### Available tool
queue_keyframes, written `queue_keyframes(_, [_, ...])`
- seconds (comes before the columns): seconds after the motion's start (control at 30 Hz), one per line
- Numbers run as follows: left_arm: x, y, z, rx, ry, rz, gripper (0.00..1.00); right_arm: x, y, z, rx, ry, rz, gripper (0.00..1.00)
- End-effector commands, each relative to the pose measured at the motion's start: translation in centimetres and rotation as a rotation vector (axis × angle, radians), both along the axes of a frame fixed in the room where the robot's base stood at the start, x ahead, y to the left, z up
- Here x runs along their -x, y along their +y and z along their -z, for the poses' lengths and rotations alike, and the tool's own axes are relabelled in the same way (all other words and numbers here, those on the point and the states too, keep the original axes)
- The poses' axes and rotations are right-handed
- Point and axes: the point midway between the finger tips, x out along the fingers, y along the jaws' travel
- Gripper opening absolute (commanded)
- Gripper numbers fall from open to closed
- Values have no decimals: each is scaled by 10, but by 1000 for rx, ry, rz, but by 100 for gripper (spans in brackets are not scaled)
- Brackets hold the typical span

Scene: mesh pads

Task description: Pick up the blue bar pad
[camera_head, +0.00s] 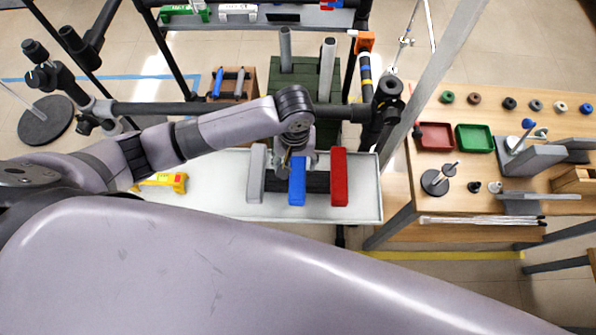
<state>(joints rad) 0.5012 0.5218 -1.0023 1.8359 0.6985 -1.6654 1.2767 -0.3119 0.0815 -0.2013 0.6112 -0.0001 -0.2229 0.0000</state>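The blue bar pad (297,188) stands on a white tray-like surface (220,207), between a grey bar pad (256,178) on the left and a red bar pad (340,180) on the right. A dark strip (318,183) shows between the pads. My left arm reaches in from the left, and its gripper (296,163) points down at the far end of the blue pad. The fingers are small and partly hidden by the wrist. I cannot tell whether they touch the pad or are open. My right gripper is not in view.
A yellow object (164,181) lies at the surface's left end. Dark green crates (305,75) stand behind. At right, a wooden table (450,210) holds a red tray (436,137), a green tray (474,138) and small parts. A grey post (437,75) rises beside it.

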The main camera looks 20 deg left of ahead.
Motion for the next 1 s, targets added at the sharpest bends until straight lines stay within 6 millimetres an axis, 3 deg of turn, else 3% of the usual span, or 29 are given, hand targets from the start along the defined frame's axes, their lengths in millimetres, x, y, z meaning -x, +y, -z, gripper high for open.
queue_keyframes(0.1, [0,0,10,0,1,0,60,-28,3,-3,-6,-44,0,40])
queue_keyframes(0.2, [0,-1,15,0,1,0,60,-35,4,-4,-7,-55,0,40])
queue_keyframes(0.6, [-6,-5,61,0,-1,1,60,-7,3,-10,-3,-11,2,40])
queue_keyframes(1.0, [-5,-5,64,1,-1,1,60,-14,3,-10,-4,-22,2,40])
